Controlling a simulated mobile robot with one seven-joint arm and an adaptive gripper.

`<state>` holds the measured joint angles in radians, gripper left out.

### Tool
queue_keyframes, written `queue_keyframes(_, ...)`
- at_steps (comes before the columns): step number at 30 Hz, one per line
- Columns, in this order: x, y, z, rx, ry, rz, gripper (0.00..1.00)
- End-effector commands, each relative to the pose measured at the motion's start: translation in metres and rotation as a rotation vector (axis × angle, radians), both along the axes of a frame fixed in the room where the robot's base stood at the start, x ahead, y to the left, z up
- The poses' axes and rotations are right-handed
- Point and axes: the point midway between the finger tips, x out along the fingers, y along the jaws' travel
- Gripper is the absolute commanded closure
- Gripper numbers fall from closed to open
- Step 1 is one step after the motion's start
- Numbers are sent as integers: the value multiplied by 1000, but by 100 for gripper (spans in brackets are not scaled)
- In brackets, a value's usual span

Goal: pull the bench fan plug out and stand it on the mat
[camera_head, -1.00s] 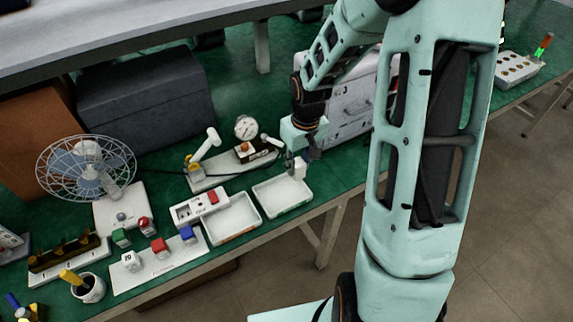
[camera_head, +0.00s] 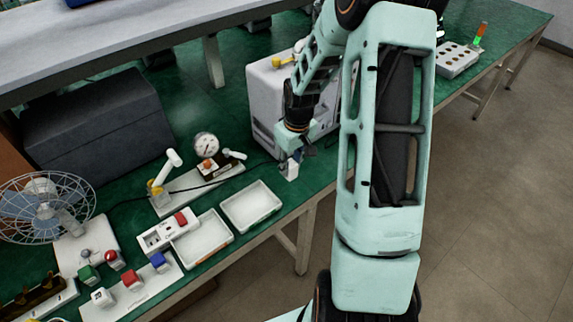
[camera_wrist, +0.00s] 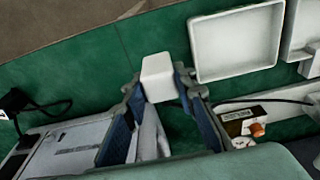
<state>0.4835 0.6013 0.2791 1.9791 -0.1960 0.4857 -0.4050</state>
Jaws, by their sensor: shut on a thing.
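My gripper (camera_head: 291,160) hangs over the front of the green bench, right of the right white tray. It is shut on a white, block-shaped piece (camera_head: 290,172), which points down. In the wrist view the white piece (camera_wrist: 158,76) sits between the blue-padded fingers; I cannot tell for certain that it is the fan plug. The bench fan (camera_head: 45,205), with wire guard and white base, stands at the far left. A white outlet box (camera_head: 155,238) with a red switch lies beside the trays. No separate mat is clear; the bench top (camera_head: 262,178) is green.
Two shallow white trays (camera_head: 251,222) lie left of my gripper. A white cabinet (camera_head: 265,100) stands close behind it. A gauge fixture (camera_head: 206,147) with a black cable is behind the trays. Green surface is free between tray and cabinet; the bench's front edge is near.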

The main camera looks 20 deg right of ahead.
Motion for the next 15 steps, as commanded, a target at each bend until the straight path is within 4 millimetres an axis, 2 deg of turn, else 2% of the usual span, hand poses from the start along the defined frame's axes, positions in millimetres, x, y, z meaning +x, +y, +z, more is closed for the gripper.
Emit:
queue_keyframes(1,0,0,-12,0,0,0,99)
queue_keyframes(15,0,0,-64,0,0,0,99)
